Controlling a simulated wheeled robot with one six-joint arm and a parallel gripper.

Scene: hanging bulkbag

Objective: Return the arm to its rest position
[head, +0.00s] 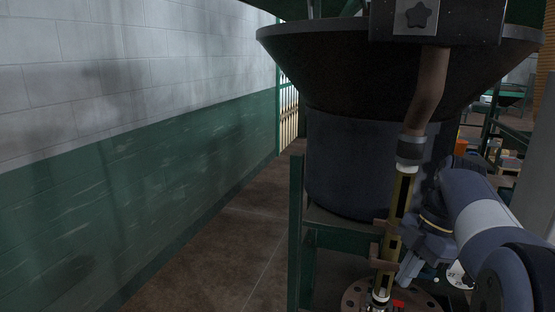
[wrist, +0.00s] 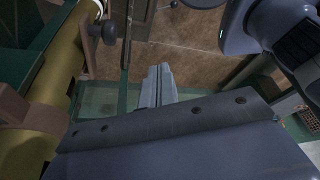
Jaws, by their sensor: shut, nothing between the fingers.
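My arm (head: 485,215) reaches in from the lower right of the head view, bent, with its wrist beside a yellow and black upright tube (head: 402,200). My gripper (wrist: 158,84) shows in the wrist view with its two grey fingers together and nothing between them. In the head view the gripper end (head: 404,276) is small and dark, close to the right of the tube; whether it touches cannot be told. The tube also shows at the left of the wrist view (wrist: 48,85), apart from the fingers.
A large dark hopper (head: 345,80) with a drum-like lower part (head: 345,165) stands behind the tube. A green frame post (head: 296,230) stands left of it. A grey and green block wall (head: 150,200) runs along the left. Brown floor (head: 225,265) between wall and frame is clear.

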